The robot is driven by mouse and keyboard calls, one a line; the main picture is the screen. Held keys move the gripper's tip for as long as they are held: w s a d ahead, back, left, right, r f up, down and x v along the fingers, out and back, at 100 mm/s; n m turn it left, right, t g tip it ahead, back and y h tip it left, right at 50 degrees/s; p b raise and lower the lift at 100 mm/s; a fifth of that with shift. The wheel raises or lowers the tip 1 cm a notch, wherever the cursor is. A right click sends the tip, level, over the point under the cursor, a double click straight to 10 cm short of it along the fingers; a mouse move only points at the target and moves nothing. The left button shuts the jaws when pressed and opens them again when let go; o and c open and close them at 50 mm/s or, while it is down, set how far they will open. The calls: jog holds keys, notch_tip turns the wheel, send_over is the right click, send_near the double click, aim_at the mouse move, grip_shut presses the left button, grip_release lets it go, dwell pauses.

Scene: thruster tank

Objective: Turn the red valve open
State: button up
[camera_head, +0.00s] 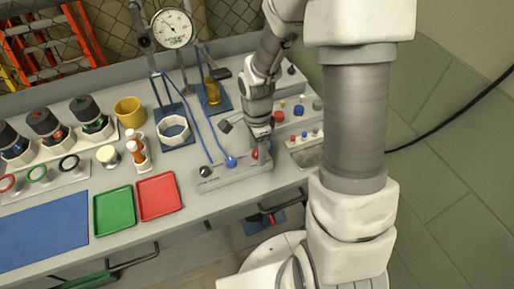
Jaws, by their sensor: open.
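A grey block (228,178) on the workbench carries a black knob (205,171), a blue knob (231,162) and a red valve knob (255,154) in a row. The red knob is at the right end and partly hidden by my gripper. My gripper (260,150) points down over it, open, with its fingers at or just beside the knob. I cannot tell whether they touch it.
A blue hose (200,135) rises behind the block. A gauge stand (172,29), yellow cup (130,112), and green (114,211) and red (160,197) trays stand left. A panel with small coloured knobs (297,113) is close on the right.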

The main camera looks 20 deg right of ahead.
grip_shut()
jog(key=shift+n, duration=0.3)
jog(key=n, duration=0.4)
jog(key=shift+b, duration=0.35)
jog(key=n, duration=0.9)
jog(key=shift+n, duration=2.1)
